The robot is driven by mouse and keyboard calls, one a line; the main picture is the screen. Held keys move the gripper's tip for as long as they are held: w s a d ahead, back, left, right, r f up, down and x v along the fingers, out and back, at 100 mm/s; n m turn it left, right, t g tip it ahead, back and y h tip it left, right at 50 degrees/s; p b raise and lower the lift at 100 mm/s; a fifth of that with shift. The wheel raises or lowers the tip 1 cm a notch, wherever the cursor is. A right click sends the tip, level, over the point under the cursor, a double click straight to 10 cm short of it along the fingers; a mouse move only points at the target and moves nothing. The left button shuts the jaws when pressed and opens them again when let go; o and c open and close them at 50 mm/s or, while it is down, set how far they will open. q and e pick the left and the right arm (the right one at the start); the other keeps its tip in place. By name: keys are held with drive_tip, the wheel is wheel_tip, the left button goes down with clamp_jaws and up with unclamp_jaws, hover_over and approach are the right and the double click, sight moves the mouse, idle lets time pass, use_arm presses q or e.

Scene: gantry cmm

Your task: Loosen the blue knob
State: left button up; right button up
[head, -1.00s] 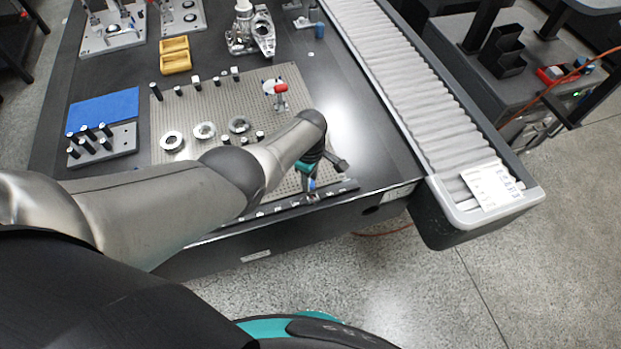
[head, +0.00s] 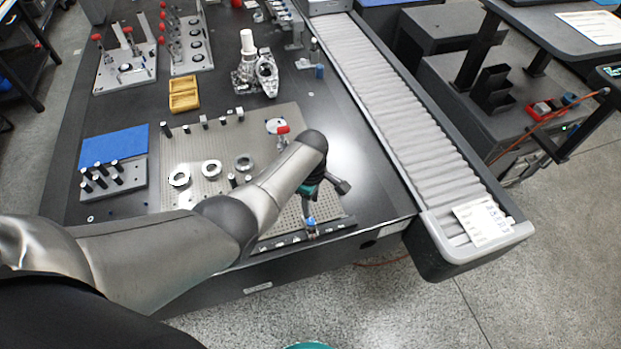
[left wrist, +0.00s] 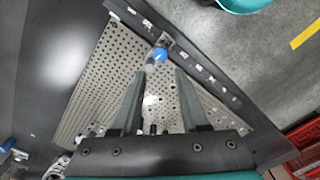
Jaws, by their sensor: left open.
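The blue knob (head: 310,221) sits on a small fixture at the near right corner of the perforated plate. It also shows in the left wrist view (left wrist: 161,54), just beyond my fingertips and roughly in line with the gap between them. My left gripper (left wrist: 160,72) is open and empty, with a finger on each side of that gap. In the head view my left gripper (head: 307,205) points down by the knob, partly hidden by its own wrist. I cannot tell the exact height between fingertips and knob. My right gripper is not in view.
The perforated plate (head: 200,140) carries metal rings, several black-topped posts and a red-handled clamp (head: 282,130). A roller conveyor (head: 400,130) runs along the right. Bare table lies between plate and conveyor.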

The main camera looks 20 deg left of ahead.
use_arm(q)
wheel_tip(320, 180, up, 6)
drive_tip(key=p, duration=0.2)
drive_tip(key=shift+r, duration=0.25)
idle(0.3)
drive_tip(key=s+a+f+m+b, duration=0.1)
drive_tip(key=s+f+m+b, duration=0.25)
drive_tip(key=s+f, duration=0.45)
drive_tip(key=s+a+f+m+b, duration=0.1)
drive_tip(key=s+f+m+b, duration=0.25)
drive_tip(key=f, duration=0.85)
drive_tip(key=s+a+f+m+b, duration=0.2)
drive_tip(key=s+f+b, duration=0.2)
drive_tip(key=s+f, duration=0.4)
drive_tip(key=s+a+f+m+b, duration=0.1)
drive_tip(key=s+f+m+b, duration=0.2)
drive_tip(key=s+f, duration=0.4)
drive_tip(key=s+a+f+m+t+b, duration=0.1)
drive_tip(key=s+f+m+b, duration=0.3)
drive_tip(key=s, duration=1)
wheel_tip(320, 180, down, 4)
drive_tip(key=shift+a+f+m+b, duration=0.2)
drive_tip(key=shift+f+m+b, duration=0.1)
drive_tip(key=shift+m, duration=0.8)
